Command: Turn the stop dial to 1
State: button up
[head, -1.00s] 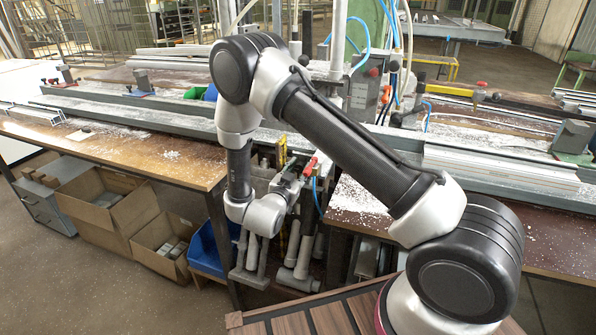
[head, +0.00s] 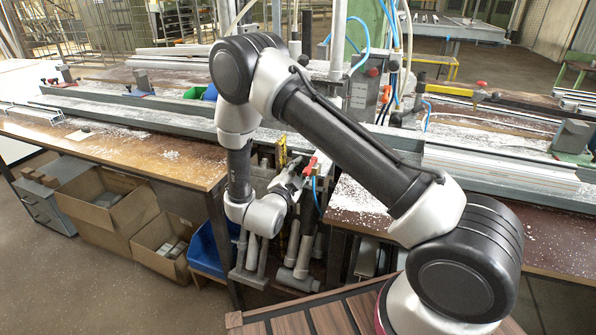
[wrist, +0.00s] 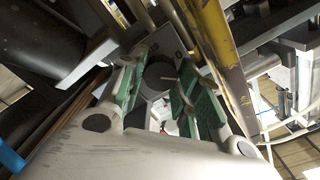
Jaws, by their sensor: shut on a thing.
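In the wrist view, a dark round part, which looks like the stop dial (wrist: 160,73), sits on a grey plate between the green-padded fingers of my gripper (wrist: 158,82). The gripper is shut on it, with one pad on each side. In the head view, my gripper (head: 292,178) is low in the gap between the two benches. The dial cannot be made out there.
A red lever-like part (head: 310,166) is close by the gripper in the head view. A yellow bar (wrist: 216,42) runs close beside the right finger. The wooden bench (head: 170,160) is left of the gap. A blue bin (head: 208,250) and cardboard boxes (head: 105,205) are below.

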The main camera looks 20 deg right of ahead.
jog(key=shift+f+m, duration=0.1)
jog(key=shift+m, duration=1.8)
jog(key=o, duration=0.7)
jog(key=shift+o, duration=0.2)
jog(key=v, duration=1.2)
